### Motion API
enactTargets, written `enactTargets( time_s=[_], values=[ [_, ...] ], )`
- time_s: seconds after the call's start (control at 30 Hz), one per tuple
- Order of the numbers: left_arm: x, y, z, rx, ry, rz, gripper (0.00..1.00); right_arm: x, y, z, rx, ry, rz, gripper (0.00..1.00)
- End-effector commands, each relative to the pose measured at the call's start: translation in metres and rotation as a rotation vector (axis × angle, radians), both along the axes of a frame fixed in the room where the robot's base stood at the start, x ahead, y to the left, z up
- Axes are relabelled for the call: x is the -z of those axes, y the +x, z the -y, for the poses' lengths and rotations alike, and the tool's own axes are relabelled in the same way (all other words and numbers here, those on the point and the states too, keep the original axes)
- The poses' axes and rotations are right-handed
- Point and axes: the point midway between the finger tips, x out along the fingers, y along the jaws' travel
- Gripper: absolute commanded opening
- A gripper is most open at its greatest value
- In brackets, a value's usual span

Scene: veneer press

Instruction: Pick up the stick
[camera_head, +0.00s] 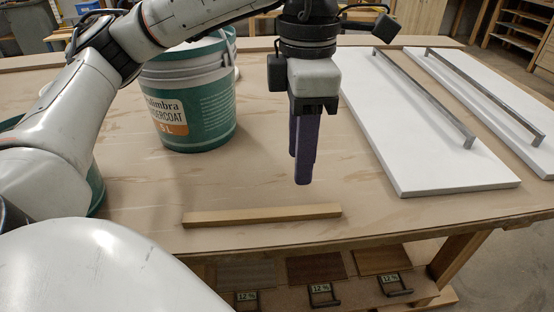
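The stick (262,215) is a light wooden bar lying flat on the tabletop near its front edge, running left to right. My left gripper (299,170) hangs in from above, pointing down, above the table and the right half of the stick. Its two dark purple fingers are seen nearly one behind the other, with the far fingertip showing higher than the near one, so they look spread apart. Nothing shows between them, and they appear clear of the stick. My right gripper is not in view.
A green and white undercoat bucket (192,105) stands behind the stick on the wooden table (340,205). Two white panels (425,150) with metal bar handles lie at the right. Another green bucket (97,190) is mostly hidden behind my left arm. Shelves with veneer sheets sit below the table's front.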

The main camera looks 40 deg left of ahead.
Motion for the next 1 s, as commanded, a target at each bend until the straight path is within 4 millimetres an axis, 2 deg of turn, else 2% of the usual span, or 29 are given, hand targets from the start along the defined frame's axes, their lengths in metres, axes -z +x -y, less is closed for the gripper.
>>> enactTargets(
  time_s=[0.2, 0.47, 0.73, 0.83, 1.0],
  values=[
    [0.032, -0.001, 0.0, 0.001, 0.001, -0.003, 0.39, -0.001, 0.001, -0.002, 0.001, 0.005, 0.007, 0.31],
    [0.055, -0.001, 0.002, 0.002, 0.0, -0.003, 0.39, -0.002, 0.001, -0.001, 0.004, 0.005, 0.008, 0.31],
    [0.093, -0.002, 0.007, 0.0, -0.002, -0.003, 0.39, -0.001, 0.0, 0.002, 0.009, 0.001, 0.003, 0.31],
    [0.101, -0.002, 0.007, 0.001, -0.002, -0.001, 0.39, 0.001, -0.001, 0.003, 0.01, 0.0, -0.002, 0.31],
    [0.103, -0.002, 0.007, 0.002, -0.002, -0.001, 0.39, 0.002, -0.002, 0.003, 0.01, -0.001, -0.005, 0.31]
  ],
)
